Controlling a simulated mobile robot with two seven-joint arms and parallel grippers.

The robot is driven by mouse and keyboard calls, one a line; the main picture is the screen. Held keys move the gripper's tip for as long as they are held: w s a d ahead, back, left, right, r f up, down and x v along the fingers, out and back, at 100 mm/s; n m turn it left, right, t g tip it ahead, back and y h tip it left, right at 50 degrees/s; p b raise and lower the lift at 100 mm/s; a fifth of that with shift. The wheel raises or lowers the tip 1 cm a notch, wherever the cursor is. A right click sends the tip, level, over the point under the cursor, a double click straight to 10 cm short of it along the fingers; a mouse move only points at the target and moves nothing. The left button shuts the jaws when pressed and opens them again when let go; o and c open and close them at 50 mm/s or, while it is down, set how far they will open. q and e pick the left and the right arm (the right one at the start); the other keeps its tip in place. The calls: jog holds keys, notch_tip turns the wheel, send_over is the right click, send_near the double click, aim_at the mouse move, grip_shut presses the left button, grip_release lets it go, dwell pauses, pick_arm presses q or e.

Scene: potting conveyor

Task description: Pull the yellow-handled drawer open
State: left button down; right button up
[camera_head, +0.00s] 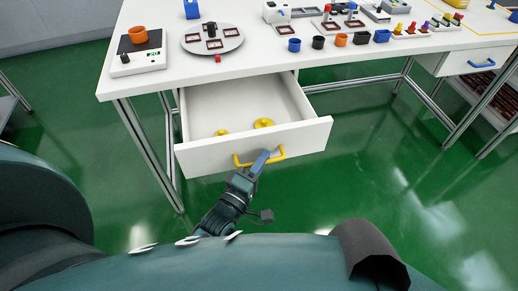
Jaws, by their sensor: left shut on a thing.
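The drawer (307,137) with the yellow handle (241,164) is pulled out well beyond the front of the white table. Two yellow round pieces (264,123) lie on its floor near the front. My left gripper (264,160) is shut on the yellow handle at the middle of the drawer front, and its fingers hide part of the handle. My right gripper is not in view.
A scale with an orange pot (138,35), a round grey plate (231,43) and several coloured pots stand on the white table (180,82). A blue-handled drawer (455,64) is at the right. Green floor is clear right of the open drawer.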

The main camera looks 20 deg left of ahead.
pick_arm(q)
jog(key=shift+s+d, duration=0.15)
jog(key=shift+s, duration=0.15)
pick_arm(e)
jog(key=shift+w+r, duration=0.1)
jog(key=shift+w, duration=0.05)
pick_arm(q)
jog(key=c, duration=1.5)
grip_release()
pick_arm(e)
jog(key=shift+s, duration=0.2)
